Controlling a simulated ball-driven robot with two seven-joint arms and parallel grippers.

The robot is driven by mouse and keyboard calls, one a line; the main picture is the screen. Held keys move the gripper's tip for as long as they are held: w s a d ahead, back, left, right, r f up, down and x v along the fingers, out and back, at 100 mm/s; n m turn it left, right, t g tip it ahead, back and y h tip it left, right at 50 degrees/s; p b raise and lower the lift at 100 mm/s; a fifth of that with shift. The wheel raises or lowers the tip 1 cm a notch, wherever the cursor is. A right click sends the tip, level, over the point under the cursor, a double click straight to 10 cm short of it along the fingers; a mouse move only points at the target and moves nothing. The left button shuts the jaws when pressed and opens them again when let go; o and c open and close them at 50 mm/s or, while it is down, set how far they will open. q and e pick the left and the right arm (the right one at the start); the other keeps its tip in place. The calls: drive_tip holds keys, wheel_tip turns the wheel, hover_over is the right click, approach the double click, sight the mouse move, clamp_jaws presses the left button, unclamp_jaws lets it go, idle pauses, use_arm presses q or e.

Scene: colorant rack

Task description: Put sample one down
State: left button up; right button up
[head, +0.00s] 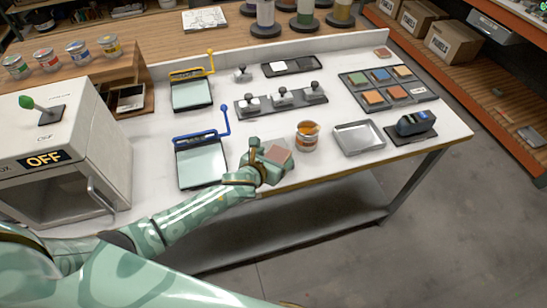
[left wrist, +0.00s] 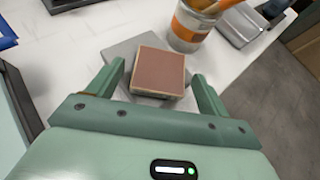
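A square reddish-brown tile with pale edges, which looks like the sample (left wrist: 158,72), rests on a flat grey plate (left wrist: 121,50) on the white table. The sample also shows in the head view (head: 278,154), near the table's front edge. My left gripper (head: 266,163) is at the sample. In the left wrist view, the fingers of my left gripper (left wrist: 158,88) stand spread on either side of the tile, with a gap to each side. My right gripper is not in view. A label on the tile cannot be read.
A jar with orange contents (head: 307,136) stands close to the right of the sample. An empty metal tray (head: 359,138) and a dark device (head: 411,125) lie further right. A rack of coloured tiles (head: 388,88) is behind. A blue-handled panel (head: 201,165) lies left.

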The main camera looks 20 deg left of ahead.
use_arm(q)
drive_tip(key=shift+r, duration=0.25)
drive_tip(key=p+v, duration=0.3)
drive_tip(key=v, duration=0.9)
drive_tip(key=shift+f, duration=0.1)
